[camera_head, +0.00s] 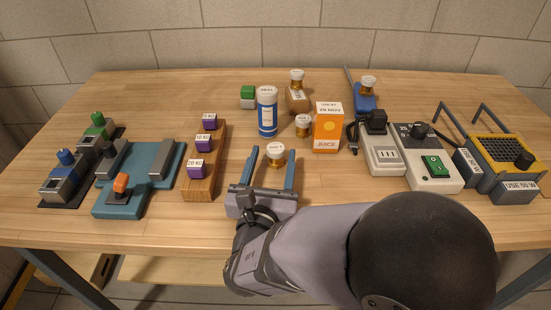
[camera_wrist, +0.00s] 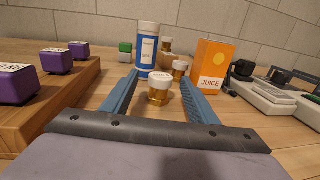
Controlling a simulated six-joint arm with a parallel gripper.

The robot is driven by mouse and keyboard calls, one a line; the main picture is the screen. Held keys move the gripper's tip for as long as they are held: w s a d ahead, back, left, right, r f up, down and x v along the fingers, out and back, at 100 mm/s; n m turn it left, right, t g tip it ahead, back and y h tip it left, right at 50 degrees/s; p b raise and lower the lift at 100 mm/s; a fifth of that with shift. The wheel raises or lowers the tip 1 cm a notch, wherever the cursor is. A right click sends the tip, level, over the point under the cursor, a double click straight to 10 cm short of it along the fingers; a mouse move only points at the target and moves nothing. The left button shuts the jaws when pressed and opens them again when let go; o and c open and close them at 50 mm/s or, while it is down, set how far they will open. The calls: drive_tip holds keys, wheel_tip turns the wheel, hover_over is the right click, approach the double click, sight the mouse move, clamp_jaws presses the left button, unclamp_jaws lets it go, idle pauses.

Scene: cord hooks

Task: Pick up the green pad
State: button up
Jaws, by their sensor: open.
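A small block with a green top and a white lower part (camera_head: 248,97), the likely green pad, stands at the back of the table, left of a blue-and-white canister. It also shows small and far off in the wrist view (camera_wrist: 125,51), left of the canister. My gripper (camera_head: 272,152) is open near the front middle of the table, its two blue fingers pointing toward the back. It is well short of the green block and touches nothing that I can see. An amber jar with a white lid (camera_wrist: 160,90) appears between or just beyond the fingers.
The canister (camera_head: 267,112), a juice box (camera_head: 328,128) and more amber jars stand ahead. A wooden rack with purple weights (camera_head: 204,165) is at left, beside a teal fixture (camera_head: 138,178). A power strip (camera_head: 382,152) and switch box (camera_head: 428,168) are at right.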

sight(278, 138)
drive_tip(key=shift+w+d, duration=0.25)
drive_tip(key=shift+w, duration=0.8)
drive_tip(key=shift+w+d, duration=0.2)
drive_tip(key=shift+w, duration=1.05)
drive_tip(key=shift+w+d, duration=0.15)
drive_tip(key=shift+w, duration=1.1)
drive_tip(key=c, duration=1.2)
